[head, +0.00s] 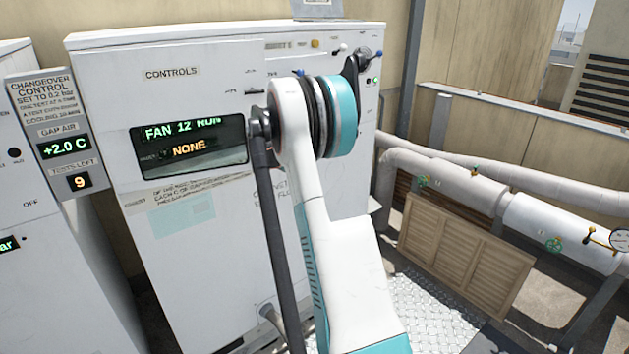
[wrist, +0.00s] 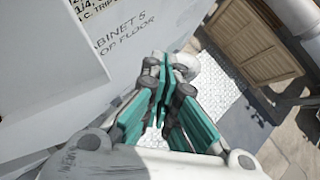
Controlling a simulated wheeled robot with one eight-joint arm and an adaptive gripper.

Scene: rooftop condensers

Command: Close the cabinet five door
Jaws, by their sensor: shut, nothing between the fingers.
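Cabinet five (head: 175,270) is the tall white cabinet labelled CONTROLS in the head view, with a dark display reading FAN 12 RUN and NONE. In the wrist view its white face (wrist: 60,120) fills the left side, with lettering that includes "5" and "FLOOR". My gripper (wrist: 165,65) is shut and empty, close beside this face in the wrist view; contact cannot be told. My arm hides the gripper and part of the cabinet front in the head view.
A changeover control panel (head: 55,130) stands at the left. At the right are thick pale pipes (head: 470,185) with valves and a gauge, above a tan louvred panel (head: 465,255). Metal tread plate (head: 435,315) covers the floor right of the cabinet.

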